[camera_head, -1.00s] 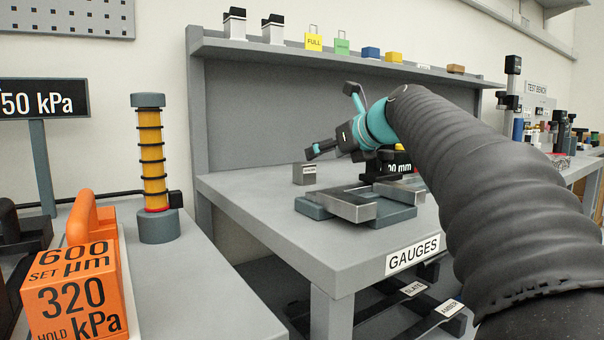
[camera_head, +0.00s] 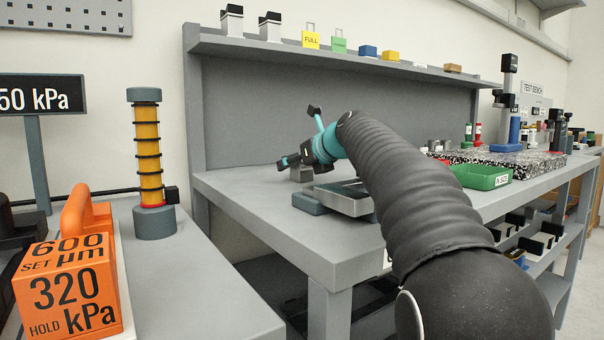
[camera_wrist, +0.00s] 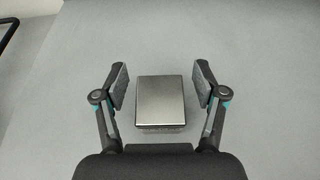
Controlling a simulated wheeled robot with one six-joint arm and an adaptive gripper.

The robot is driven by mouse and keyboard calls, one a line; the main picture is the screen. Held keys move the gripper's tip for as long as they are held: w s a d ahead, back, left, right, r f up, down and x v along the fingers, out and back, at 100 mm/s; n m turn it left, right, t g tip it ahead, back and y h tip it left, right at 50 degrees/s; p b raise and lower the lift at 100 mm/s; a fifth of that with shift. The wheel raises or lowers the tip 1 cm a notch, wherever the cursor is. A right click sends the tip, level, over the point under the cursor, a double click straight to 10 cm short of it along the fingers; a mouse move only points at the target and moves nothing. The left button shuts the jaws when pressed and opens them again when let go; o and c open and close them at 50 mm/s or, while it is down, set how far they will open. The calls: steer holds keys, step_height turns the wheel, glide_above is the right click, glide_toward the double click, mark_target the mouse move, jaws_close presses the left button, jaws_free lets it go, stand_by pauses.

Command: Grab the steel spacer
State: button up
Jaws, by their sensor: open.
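The steel spacer (camera_wrist: 160,101) is a small brushed-metal block on the grey bench top. In the wrist view it lies between the two open fingers of my gripper (camera_wrist: 160,90), with a gap on each side. In the head view my gripper (camera_head: 290,161) is at the far left part of the gauges bench, close over the spacer (camera_head: 302,174). My gripper partly hides the spacer there. The fingers do not touch it in the wrist view.
A grey fixture with a metal frame (camera_head: 340,201) sits on the bench just in front of the spacer. A green bin (camera_head: 482,177) and a speckled slab (camera_head: 520,163) are to the right. A back panel with a shelf (camera_head: 330,52) rises behind.

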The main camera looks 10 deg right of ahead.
steer(key=shift+w+a+f, duration=0.1)
steer(key=shift+w, duration=0.1)
jaws_close()
